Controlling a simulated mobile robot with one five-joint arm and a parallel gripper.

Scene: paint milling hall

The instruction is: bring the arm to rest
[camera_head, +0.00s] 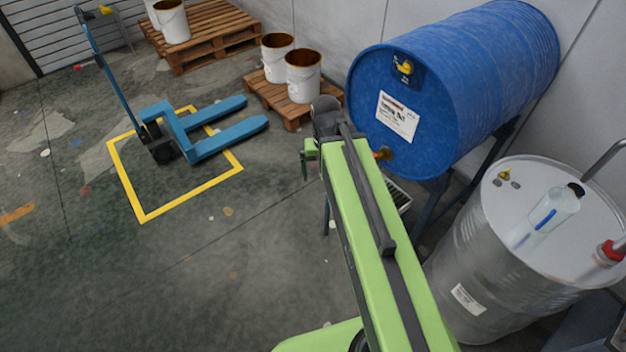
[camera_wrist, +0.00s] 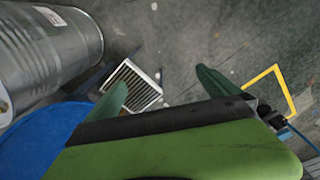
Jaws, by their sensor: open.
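My arm reaches out from the bottom of the head view, with its green link running up toward the blue drum (camera_head: 440,85). My gripper (camera_wrist: 162,88) shows in the wrist view as two green fingers spread well apart, with nothing between them. In the head view my gripper (camera_head: 306,162) is mostly hidden behind the arm's end, left of the drum's tap. The arm's end appears close to the drum's front face; I cannot tell whether they touch.
A steel drum (camera_head: 480,270) with a clear bottle (camera_head: 548,215) stands at right. A floor grate (camera_wrist: 130,88) lies below the blue drum. A blue pallet jack (camera_head: 190,135) stands in a yellow outline. White buckets (camera_head: 303,75) stand on pallets behind. Floor at lower left is clear.

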